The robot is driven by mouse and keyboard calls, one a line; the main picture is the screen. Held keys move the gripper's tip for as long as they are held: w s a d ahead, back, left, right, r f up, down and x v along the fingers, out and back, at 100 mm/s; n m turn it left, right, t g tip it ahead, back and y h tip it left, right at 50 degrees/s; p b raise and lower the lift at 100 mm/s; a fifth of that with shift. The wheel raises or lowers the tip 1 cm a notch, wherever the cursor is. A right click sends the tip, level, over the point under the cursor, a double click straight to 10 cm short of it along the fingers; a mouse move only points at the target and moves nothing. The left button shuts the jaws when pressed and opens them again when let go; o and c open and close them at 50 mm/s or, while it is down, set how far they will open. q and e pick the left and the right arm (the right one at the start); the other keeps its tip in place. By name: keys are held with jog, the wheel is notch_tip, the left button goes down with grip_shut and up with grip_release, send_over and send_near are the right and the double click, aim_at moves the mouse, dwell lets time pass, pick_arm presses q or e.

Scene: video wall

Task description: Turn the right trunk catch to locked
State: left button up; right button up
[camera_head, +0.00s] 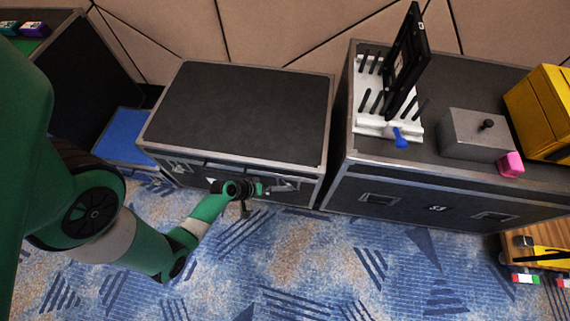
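The black trunk (245,105) with metal edges stands in the middle, its lid down. Its front face has a left catch (180,168) and a right catch (286,183), both small and metallic. Whether either is locked is too small to tell. My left gripper (262,190) is at the trunk's front, just left of the right catch. The wrist hides part of the front face. I cannot tell whether its fingers are open or touch the catch. My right gripper is not in view.
To the right, a second black case (440,180) carries a white rack (372,125), a grey box (475,135), a pink block (511,164) and a yellow case (545,110). Patterned carpet (330,260) in front is clear.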

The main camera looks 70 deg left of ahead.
pick_arm(q)
jog(key=b+x, duration=0.4)
jog(key=x, duration=0.5)
jog(key=shift+d+b, duration=0.1)
jog(key=shift+b, duration=0.2)
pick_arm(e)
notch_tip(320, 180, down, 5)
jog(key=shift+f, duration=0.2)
pick_arm(q)
jog(key=shift+c, duration=0.2)
